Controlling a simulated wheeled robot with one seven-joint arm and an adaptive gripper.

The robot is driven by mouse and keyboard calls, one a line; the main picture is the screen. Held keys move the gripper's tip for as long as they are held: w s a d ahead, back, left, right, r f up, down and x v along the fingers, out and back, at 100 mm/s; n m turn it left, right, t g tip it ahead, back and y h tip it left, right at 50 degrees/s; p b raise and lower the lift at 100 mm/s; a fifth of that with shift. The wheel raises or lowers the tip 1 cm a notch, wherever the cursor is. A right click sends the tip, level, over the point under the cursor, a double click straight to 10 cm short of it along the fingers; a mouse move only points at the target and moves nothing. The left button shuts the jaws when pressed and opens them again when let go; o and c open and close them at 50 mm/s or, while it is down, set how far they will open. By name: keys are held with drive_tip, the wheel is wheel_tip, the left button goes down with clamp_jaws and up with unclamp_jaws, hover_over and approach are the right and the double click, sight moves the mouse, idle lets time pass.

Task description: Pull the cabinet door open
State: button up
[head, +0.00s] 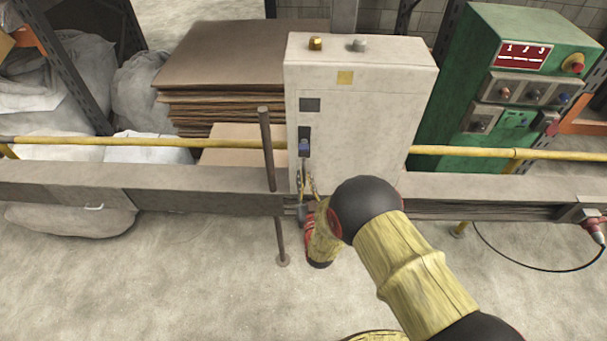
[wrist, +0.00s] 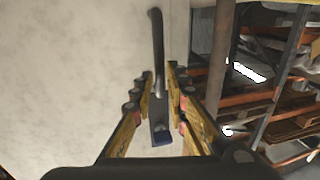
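The cabinet (head: 360,115) is a pale grey box with its door shut, standing behind the rail in the head view. In the wrist view the handle (wrist: 157,50) is a dark upright bar over a plate with a blue end. My gripper (head: 308,184) is just below the handle in the head view. In the wrist view my gripper (wrist: 160,74) is open, with its fingers on either side of the handle and gaps visible. Actual contact cannot be told.
A grey beam (head: 150,185) and a yellow rail (head: 110,141) run across at the cabinet. A dark upright post (head: 267,150) stands close left of the handle. A green control machine (head: 500,80) stands right, stacked cardboard (head: 230,70) left.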

sight(304, 175)
drive_tip(key=shift+w+a, duration=0.2)
drive_tip(key=shift+w, duration=1.3)
drive_tip(key=shift+c, duration=0.7)
clamp_jaws()
